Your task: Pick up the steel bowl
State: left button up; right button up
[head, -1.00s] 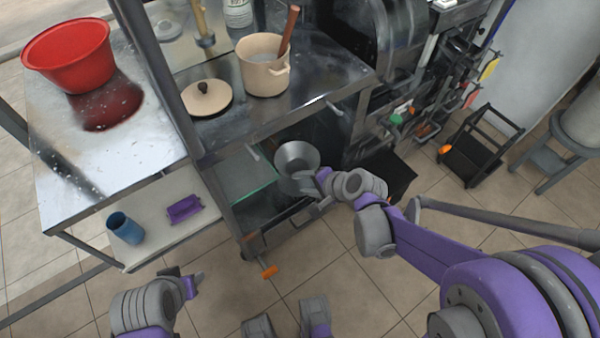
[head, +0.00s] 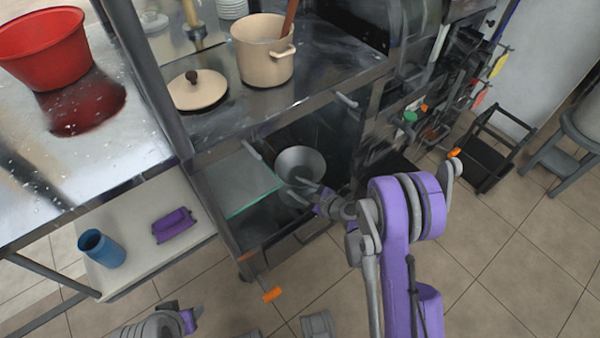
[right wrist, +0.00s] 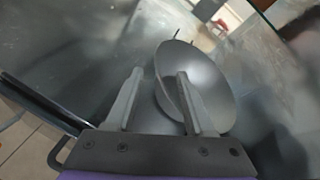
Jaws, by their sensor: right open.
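The steel bowl (head: 301,162) is a shiny grey round bowl in the open compartment under the counter. It also shows in the right wrist view (right wrist: 211,82), tilted, with its opening toward the upper right. My right gripper (head: 305,188) is open at the bowl's near side. In the right wrist view the bowl's near rim lies between the two fingers (right wrist: 158,80), with one finger overlapping the bowl's inside. I cannot tell whether either finger touches it. My left gripper (head: 190,320) is only partly in view at the bottom left, and its fingers are not clear.
A glass shelf (head: 240,184) is left of the bowl. The counter above (head: 290,100) holds a beige pot (head: 262,62) and a lid (head: 198,92). A red basin (head: 42,48) stands on the left table. A blue cup (head: 101,249) and purple box (head: 173,226) sit on its lower shelf.

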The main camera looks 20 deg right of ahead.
aim_at(284, 179)
jog(key=b+x, duration=0.1)
jog(key=x, duration=0.5)
jog(key=shift+w+d, duration=0.1)
jog(key=shift+d, duration=0.05)
grip_shut()
dwell(1.2)
